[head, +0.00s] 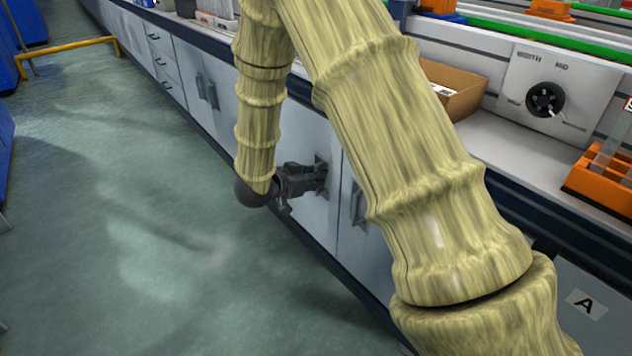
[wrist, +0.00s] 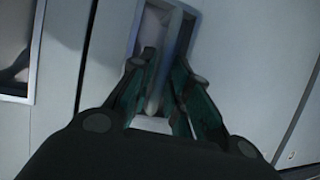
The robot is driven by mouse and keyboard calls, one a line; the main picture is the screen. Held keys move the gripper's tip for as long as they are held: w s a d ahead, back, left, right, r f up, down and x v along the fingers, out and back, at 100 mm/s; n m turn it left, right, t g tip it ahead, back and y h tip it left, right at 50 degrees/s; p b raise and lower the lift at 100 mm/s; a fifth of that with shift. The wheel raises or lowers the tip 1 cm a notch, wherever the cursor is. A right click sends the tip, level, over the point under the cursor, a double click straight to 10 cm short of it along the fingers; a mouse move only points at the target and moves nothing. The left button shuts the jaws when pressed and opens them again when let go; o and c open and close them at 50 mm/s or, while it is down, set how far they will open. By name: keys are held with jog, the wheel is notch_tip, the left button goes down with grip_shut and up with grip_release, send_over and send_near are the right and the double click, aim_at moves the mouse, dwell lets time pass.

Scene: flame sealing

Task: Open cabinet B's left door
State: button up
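My gripper (head: 312,179) is at a recessed handle on a pale grey cabinet door (head: 312,222) in the head view. In the wrist view my gripper (wrist: 160,75) has one finger on each side of the upright handle bar (wrist: 168,45). The fingertips look very near the bar, but I cannot tell whether they press on it. The door looks flush with the cabinet front. A neighbouring door (head: 355,250) with its own handle (head: 358,204) is to the right. No letter B is visible, and my arm hides part of the cabinet fronts.
A cabinet marked A (head: 587,304) is at the lower right. Another pair of handles (head: 207,92) and several drawers (head: 160,62) lie farther along the row. The green floor (head: 150,230) left of the cabinets is clear. A yellow rail (head: 75,45) stands at the far left.

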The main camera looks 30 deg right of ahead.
jog(key=shift+w+d+f, duration=0.15)
jog(key=shift+d+f, duration=0.05)
jog(key=shift+d, duration=0.2)
grip_shut()
jog(key=shift+a, duration=0.1)
